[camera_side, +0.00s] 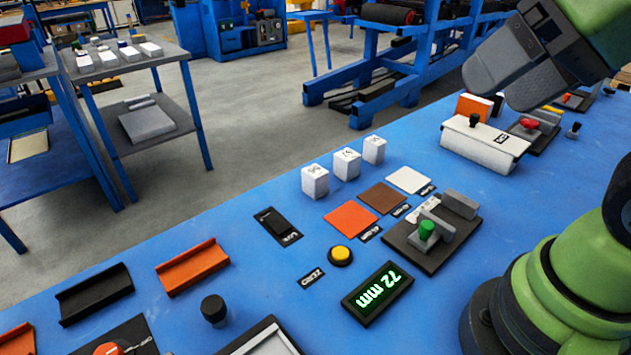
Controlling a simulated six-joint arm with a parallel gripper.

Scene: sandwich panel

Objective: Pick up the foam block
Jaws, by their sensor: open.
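Three small white blocks with dark markings stand in a row on the blue table: a near-left one (315,182), a middle one (347,165) and a far-right one (374,150). The markings are too small to read, so I cannot tell which is the foam block. My gripper (502,90) is at the upper right, raised above the table, open, with nothing seen between its jaws. It is to the right of the three blocks and well apart from them. Its far side is hidden.
Orange (351,218), brown (383,197) and white (408,180) squares lie in front of the blocks. A dark fixture with a green knob (427,229), a display reading 72 mm (377,293) and a yellow button (340,255) are nearer. A white box (485,143) stands below my gripper.

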